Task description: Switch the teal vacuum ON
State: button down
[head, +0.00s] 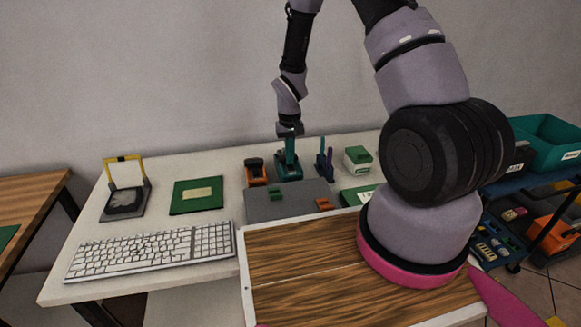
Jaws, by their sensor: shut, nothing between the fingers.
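The teal vacuum (290,174) appears to be the small teal and dark device near the back edge of the white table. It stands between an orange and black device (256,172) and a purple upright device (325,162). My gripper (290,134) points down directly over the teal device, at or just above its upright part. The fingers look shut and hold nothing. I cannot tell whether they touch it. The teal device's switch and its state are too small or hidden to make out.
A grey board (290,203) with small green and orange pieces lies in front of the devices. A keyboard (150,249), a green board (196,195) and a yellow-framed stand (124,200) are at left. A green-and-white box (358,158) stands right. My arm hides the table's right side.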

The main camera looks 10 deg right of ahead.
jog(key=shift+f, duration=0.15)
jog(key=shift+r, duration=3.5)
notch_tip(320, 180, up, 10)
jog(key=r+m+t, duration=0.1)
send_over(295, 168)
jog(key=s+d+r+m+t, duration=0.15)
jog(key=s+r, duration=0.25)
jog(key=r, duration=0.7)
jog(key=s+d+r+m+t+y, duration=0.1)
jog(key=s+r+t, duration=0.3)
jog(key=s+r, duration=1)
jog(key=s+d+y, duration=0.1)
jog(key=s, duration=0.2)
jog(key=shift+s+d+r+m+t, duration=0.25)
jog(key=shift+s+d+m+t, duration=0.05)
jog(key=shift+d+m+t, duration=0.05)
